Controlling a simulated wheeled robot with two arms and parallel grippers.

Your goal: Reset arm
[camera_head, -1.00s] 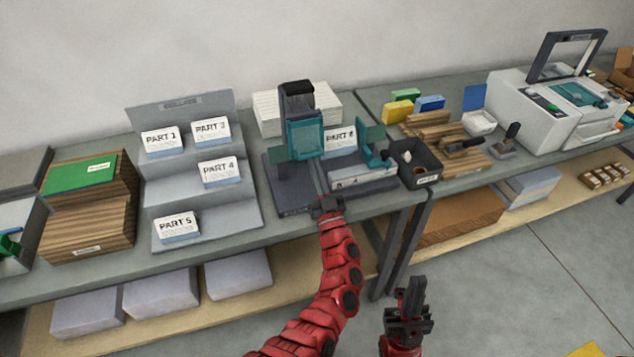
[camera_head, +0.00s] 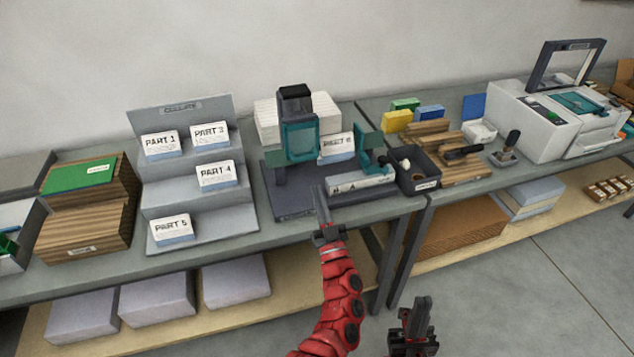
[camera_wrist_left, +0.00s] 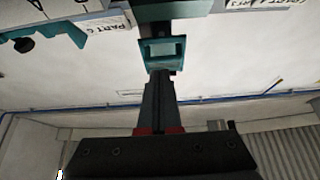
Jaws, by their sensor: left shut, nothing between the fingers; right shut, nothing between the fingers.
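My left gripper (camera_head: 321,205) is shut and empty in the head view, its tips just in front of the dark base (camera_head: 290,203) of the teal stapling machine (camera_head: 300,140). In the left wrist view its shut fingers (camera_wrist_left: 158,85) point toward a teal part (camera_wrist_left: 162,50) of that machine. My right gripper (camera_head: 422,312) is low in the head view, in front of the table and over the floor. It is shut and empty.
A grey stepped rack (camera_head: 205,195) holds several labelled paper stacks. A PART 6 stack (camera_head: 336,148) sits at the machine. A dark bin (camera_head: 418,168) and a white printer (camera_head: 545,120) stand to the right. Open floor lies in front.

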